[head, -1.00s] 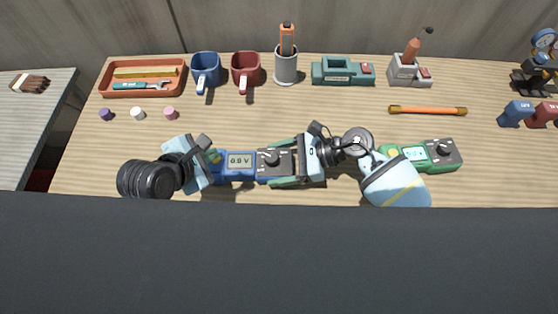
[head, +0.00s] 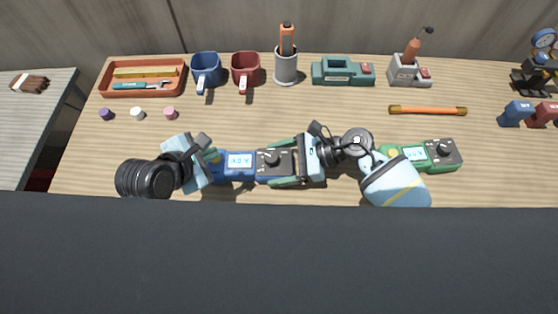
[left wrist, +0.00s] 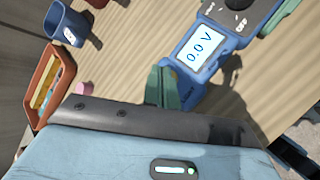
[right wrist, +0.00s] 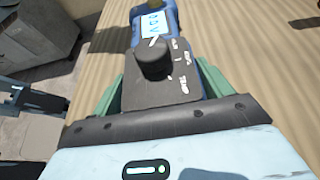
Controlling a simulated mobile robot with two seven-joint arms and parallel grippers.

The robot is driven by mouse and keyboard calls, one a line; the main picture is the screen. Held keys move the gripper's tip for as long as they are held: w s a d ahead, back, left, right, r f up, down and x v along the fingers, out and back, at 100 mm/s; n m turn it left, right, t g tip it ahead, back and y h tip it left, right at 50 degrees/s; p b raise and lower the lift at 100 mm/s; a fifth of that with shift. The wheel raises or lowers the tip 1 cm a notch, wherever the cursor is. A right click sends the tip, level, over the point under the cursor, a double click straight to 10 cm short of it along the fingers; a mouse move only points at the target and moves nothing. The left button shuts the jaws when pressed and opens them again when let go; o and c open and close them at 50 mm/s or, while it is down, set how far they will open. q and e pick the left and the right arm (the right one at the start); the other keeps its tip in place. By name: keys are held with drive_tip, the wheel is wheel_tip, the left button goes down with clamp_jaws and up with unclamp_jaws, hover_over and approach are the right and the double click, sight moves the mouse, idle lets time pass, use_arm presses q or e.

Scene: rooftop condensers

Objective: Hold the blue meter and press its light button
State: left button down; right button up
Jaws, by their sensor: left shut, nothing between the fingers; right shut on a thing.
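The blue meter (head: 232,167) lies along the front of the table, its display (head: 240,160) bright and reading about 0.0 V. Its dark dial half (head: 272,172) is at the right end. My right gripper (head: 284,164) is shut on this dark half; in the right wrist view its green fingers flank the meter (right wrist: 160,91). My left gripper (head: 213,156) is shut and empty at the meter's left end. In the left wrist view its closed fingertips (left wrist: 170,88) are beside the display end of the meter (left wrist: 190,78); contact is unclear. The light button is hidden or too small to tell.
A green meter (head: 418,165) lies to the right, partly behind my right arm. The middle strip is mostly clear.

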sight(212, 162)
use_arm(q)
drive_tip(key=shift+r, duration=3.05)
use_arm(e)
drive_tip(key=o, duration=1.3)
